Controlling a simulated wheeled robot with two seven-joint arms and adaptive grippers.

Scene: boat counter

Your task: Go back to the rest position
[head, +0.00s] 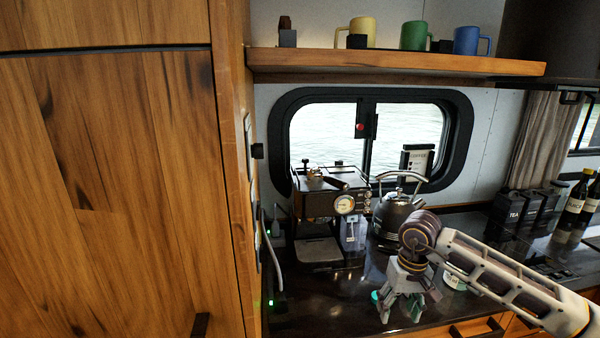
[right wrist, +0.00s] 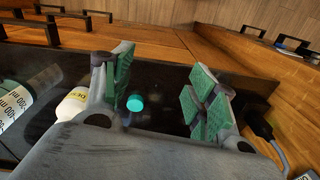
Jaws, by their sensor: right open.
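My right gripper (head: 402,304) hangs over the dark counter (head: 340,312), below and to the right of the coffee machine, with its arm coming in from the right. In the right wrist view its green-padded fingers (right wrist: 160,85) are spread apart with nothing between the pads. A small round teal thing (right wrist: 134,103) shows in the gap, beyond the fingers; I cannot tell what it is. My left gripper is not in view.
A coffee machine (head: 323,200) and a dark kettle (head: 397,212) stand by the window. A white labelled container (right wrist: 73,103) is left of the fingers. Black tins (head: 513,207) and bottles (head: 577,198) stand at right. A tall wooden cabinet (head: 120,190) fills the left. Mugs (head: 414,36) sit on the shelf.

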